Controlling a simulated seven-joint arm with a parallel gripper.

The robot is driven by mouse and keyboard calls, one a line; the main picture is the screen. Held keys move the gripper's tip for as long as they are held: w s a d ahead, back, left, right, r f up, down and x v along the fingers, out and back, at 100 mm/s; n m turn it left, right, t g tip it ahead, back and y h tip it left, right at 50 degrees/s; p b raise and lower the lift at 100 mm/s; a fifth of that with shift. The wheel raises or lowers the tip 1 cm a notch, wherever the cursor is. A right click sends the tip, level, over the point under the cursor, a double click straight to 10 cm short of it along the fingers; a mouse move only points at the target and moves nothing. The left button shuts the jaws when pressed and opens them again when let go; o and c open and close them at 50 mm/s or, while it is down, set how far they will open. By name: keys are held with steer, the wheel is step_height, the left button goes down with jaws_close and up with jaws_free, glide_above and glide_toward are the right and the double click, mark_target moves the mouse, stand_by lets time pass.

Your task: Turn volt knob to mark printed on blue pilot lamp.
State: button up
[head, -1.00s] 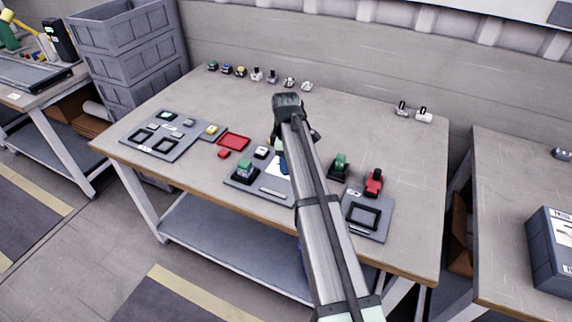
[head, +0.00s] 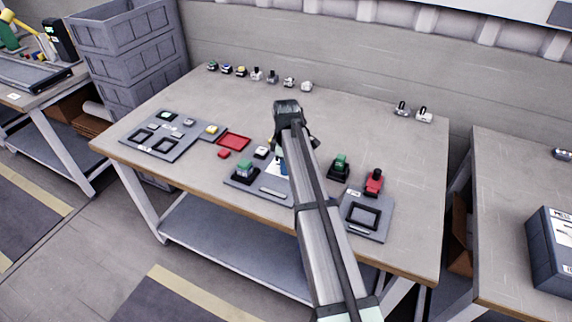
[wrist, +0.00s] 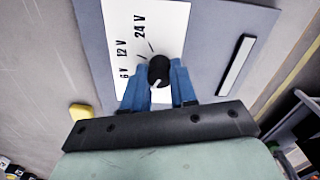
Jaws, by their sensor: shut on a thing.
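The volt knob (wrist: 160,69) is small, round and black with a white pointer line on its near side in the wrist view. It stands on a white dial plate (wrist: 120,20) printed 6 V, 12 V and 24 V, with thin tick lines. The pointer faces toward my gripper, away from the 24 V label. My gripper's blue fingers (wrist: 159,84) are shut on the knob from both sides. In the head view my arm hides the knob.
The grey panel (head: 264,193) also carries a green-topped part (head: 245,168). A yellow part (wrist: 82,111) lies left of the fingers. A red tray (head: 234,141), another panel (head: 158,148) and a red switch (head: 374,181) stand around. The table's back middle is clear.

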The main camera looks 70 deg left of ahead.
jaws_close()
steer(key=shift+m, duration=0.3)
steer(key=m, duration=1.1)
steer(key=shift+m, duration=0.3)
steer(key=m, duration=1.1)
steer(key=shift+m, duration=0.5)
steer(key=shift+w, duration=0.1)
